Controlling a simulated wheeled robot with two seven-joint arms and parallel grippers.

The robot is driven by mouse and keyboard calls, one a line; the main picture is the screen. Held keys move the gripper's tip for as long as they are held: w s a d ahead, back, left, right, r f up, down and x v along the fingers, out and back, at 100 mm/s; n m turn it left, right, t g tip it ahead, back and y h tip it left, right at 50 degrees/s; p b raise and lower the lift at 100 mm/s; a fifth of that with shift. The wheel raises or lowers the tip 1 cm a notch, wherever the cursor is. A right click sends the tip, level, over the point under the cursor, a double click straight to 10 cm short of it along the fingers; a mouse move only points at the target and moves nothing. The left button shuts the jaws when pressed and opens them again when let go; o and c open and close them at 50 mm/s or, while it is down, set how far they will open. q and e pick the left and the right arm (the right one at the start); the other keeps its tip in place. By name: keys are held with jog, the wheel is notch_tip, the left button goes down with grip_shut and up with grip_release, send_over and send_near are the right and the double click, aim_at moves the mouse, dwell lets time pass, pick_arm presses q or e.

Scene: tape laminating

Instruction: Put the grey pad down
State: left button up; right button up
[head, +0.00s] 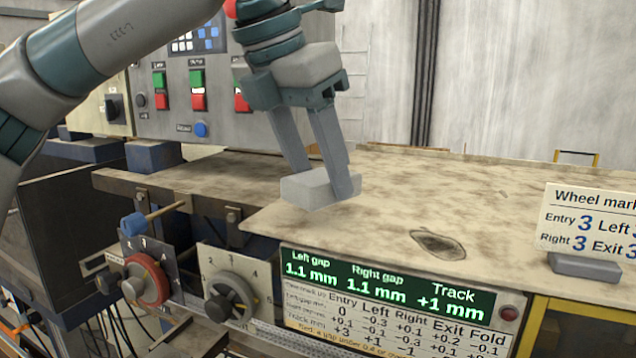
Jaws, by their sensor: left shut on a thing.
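My left gripper (328,182) reaches down from the upper left in the head view. Its two fingers are shut on the grey pad (305,188), a pale grey block. The pad is at the front part of the worn, stained tabletop (400,190), near its front left corner. I cannot tell whether the pad's underside touches the table or hangs just above it. One finger covers the pad's right part. My right gripper is not in view.
A "Wheel mark" sign (590,215) stands on the table at the right. A dark oval mark (438,244) lies near the front edge. Below are a green gap display (380,285), a red-ringed dial (147,280) and a grey dial (232,298). A button panel (190,95) stands behind.

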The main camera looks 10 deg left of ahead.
pick_arm(q)
notch_tip(320, 180, down, 2)
jog(key=shift+f+p, duration=0.2)
jog(key=shift+p, duration=0.35)
jog(key=shift+f, duration=0.1)
jog(key=shift+f, duration=0.15)
jog(key=o, duration=1)
jog(key=shift+o, duration=0.2)
